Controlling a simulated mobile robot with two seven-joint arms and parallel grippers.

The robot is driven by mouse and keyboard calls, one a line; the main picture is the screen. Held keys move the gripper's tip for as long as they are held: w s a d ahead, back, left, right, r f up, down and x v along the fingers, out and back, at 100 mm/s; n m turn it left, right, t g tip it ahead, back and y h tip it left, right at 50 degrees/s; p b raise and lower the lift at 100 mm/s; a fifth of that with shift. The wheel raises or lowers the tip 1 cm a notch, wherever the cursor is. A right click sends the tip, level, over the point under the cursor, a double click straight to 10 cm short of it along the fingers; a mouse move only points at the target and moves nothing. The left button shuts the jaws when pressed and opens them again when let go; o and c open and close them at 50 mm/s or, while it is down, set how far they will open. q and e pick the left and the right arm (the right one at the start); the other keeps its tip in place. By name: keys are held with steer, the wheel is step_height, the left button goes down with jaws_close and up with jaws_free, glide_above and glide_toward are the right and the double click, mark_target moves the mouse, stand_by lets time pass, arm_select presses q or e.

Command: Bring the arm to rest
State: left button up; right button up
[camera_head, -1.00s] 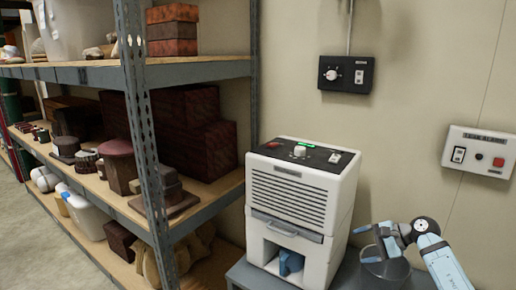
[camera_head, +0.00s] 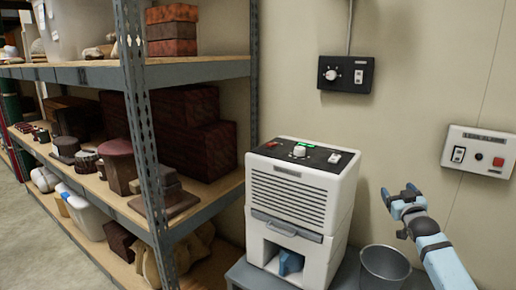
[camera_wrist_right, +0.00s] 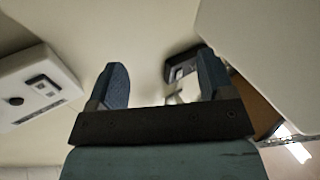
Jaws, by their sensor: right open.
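My right arm (camera_head: 446,262) comes in from the lower right in the head view. Its right gripper (camera_head: 399,194) is raised above and a little right of a grey bucket, with its fingers apart and nothing between them. In the right wrist view the two blue fingertips (camera_wrist_right: 165,85) also stand apart and empty, facing the pale wall. My left gripper is not in view.
The grey bucket (camera_head: 384,267) stands on a grey stand beside a white dehumidifier-like machine (camera_head: 299,207). A black control box (camera_head: 345,74) and a white alarm panel (camera_head: 480,152) are on the wall. Loaded shelves (camera_head: 200,62) fill the left. The wall area above the gripper is clear.

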steer(key=s+a+f+n+y+b, duration=0.1)
steer(key=s+a+f+y, duration=0.1)
steer(key=s+a+f, duration=0.35)
steer(key=s+a+f+n+g+y, duration=0.1)
steer(key=s+a+f+y, duration=0.1)
steer(key=s+a, duration=0.7)
steer(key=s+a+f+y+b, duration=0.1)
steer(key=s+a+f+y, duration=0.1)
steer(key=s+a+f, duration=0.35)
steer(key=s+a+r+m+g+y+b, duration=0.1)
steer(key=s+a+r+y, duration=0.15)
steer(key=s+a, duration=0.7)
steer(key=s+a+r+y, duration=0.15)
steer(key=s+r, duration=0.25)
steer(key=s, duration=1.2)
arm_select(q)
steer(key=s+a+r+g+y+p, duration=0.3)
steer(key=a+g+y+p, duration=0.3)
steer(key=p, duration=3.1)
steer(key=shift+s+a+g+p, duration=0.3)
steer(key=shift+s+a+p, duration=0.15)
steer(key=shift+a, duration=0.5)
arm_select(e)
steer(key=s+d+r+g+h, duration=0.4)
steer(key=d+r+g+h, duration=0.2)
steer(key=d+r, duration=0.1)
steer(key=shift+d+g, duration=0.2)
steer(key=shift+g, duration=0.1)
